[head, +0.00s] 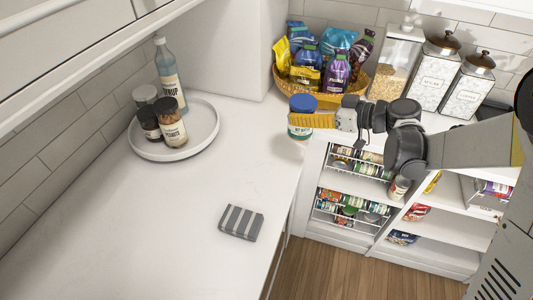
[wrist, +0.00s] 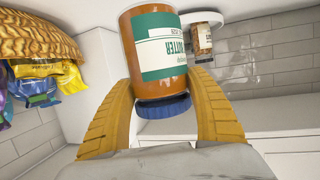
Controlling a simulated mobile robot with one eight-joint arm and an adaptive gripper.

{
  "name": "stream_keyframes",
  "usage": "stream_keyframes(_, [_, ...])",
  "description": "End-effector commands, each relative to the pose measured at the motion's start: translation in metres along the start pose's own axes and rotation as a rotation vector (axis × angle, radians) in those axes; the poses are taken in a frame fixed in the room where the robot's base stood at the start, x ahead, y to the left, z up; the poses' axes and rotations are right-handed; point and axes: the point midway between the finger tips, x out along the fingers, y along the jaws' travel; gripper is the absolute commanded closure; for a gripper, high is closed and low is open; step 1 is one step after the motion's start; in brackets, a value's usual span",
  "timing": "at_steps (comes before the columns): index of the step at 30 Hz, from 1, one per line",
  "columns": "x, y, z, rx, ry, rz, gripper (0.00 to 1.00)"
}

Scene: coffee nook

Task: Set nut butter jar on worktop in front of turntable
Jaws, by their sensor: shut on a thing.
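The nut butter jar (head: 300,118) has a blue lid and a green and white label. My gripper (head: 305,120) is shut on it near the right edge of the worktop (head: 180,215), by the corner, with the jar's lid up in the head view. In the wrist view the jar (wrist: 158,50) appears upside down between the yellow fingers (wrist: 160,106). Whether its base touches the worktop I cannot tell. The white round turntable (head: 205,130) stands at the back left of the worktop. It bears a syrup bottle (head: 170,75) and several small jars (head: 171,120).
A folded striped cloth (head: 241,222) lies on the worktop near its front edge. The worktop between turntable and cloth is clear. A basket of snack bags (head: 330,98) and canisters (head: 430,72) stand at the back right. Open shelves (head: 350,195) are below.

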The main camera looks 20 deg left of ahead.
Motion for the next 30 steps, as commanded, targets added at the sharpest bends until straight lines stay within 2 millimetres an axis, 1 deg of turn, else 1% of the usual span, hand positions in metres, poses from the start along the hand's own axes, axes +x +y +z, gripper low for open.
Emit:
stream_keyframes(1, [0.012, -0.009, 0.006, -0.002, 0.001, -0.006, 0.77])
stream_keyframes(6, [0.05, -0.035, 0.021, -0.001, 0.002, -0.006, 0.77])
stream_keyframes(9, [0.069, -0.048, 0.028, -0.001, 0.001, -0.005, 0.77])
stream_keyframes(12, [0.082, -0.056, 0.032, 0.0, 0.001, -0.003, 0.77])
stream_keyframes(15, [0.088, -0.061, 0.034, 0.0, 0.001, -0.002, 0.77])
stream_keyframes(18, [0.091, -0.062, 0.037, 0.0, 0.001, 0.0, 0.77])
stream_keyframes(20, [0.092, -0.061, 0.043, 0.0, 0.001, 0.0, 0.77])
stream_keyframes(25, [0.1, -0.061, 0.068, 0.0, 0.001, 0.0, 0.77])
stream_keyframes(27, [0.102, -0.061, 0.073, 0.0, 0.001, 0.0, 0.77])
stream_keyframes(30, [0.101, -0.061, 0.072, 0.0, 0.001, -0.001, 0.77])
